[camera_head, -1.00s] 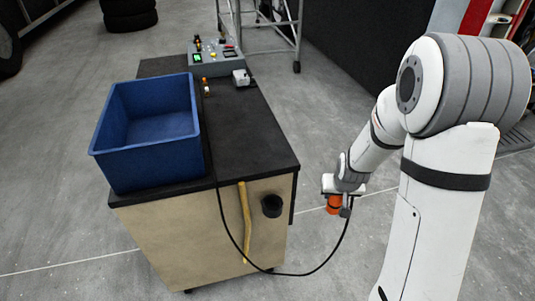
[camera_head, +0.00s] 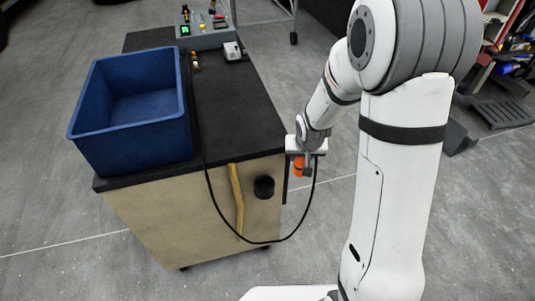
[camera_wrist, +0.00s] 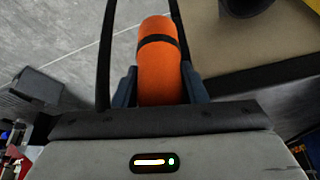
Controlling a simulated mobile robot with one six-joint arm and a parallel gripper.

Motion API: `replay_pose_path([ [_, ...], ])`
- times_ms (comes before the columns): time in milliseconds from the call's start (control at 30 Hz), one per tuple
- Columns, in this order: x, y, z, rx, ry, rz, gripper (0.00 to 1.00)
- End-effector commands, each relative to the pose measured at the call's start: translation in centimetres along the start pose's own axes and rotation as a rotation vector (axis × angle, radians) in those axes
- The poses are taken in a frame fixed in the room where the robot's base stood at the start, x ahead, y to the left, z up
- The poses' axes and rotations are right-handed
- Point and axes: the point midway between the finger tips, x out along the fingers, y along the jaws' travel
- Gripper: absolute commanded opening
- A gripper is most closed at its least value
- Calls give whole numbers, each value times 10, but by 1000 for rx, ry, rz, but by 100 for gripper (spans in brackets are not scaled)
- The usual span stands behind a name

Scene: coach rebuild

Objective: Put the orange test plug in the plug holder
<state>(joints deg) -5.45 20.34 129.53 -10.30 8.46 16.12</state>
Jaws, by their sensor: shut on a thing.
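The orange test plug (camera_head: 299,167) hangs at the end of my arm, to the right of the cart. A black cable runs from it in a loop back up onto the cart top. In the wrist view the plug (camera_wrist: 160,62) is an orange cylinder with a black band. My gripper (camera_wrist: 160,88) is shut on it, one dark finger on each side; it also shows in the head view (camera_head: 306,160). The plug holder (camera_head: 264,187) is a black round cup on the cart's wooden side, left of and a little below the plug. Part of the cup (camera_wrist: 245,6) shows at the wrist view's top edge.
The cart has a black top (camera_head: 238,120) with a blue bin (camera_head: 130,143), a control box (camera_head: 205,35) and a small grey socket (camera_head: 232,51). A yellow strip (camera_head: 236,200) runs down its side.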

Motion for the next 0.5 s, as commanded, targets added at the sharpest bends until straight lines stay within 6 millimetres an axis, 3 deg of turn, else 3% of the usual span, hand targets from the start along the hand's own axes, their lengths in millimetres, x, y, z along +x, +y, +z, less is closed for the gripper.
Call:
replay_pose_path([
  [33, -1, -20, 1, -10, 0, -9, 9],
  [200, -19, -71, 4, 0, -7, -6, 9],
  [333, -31, -96, 8, 14, -2, 9, 9],
  [500, -42, -113, 9, 28, 9, 24, 9],
])
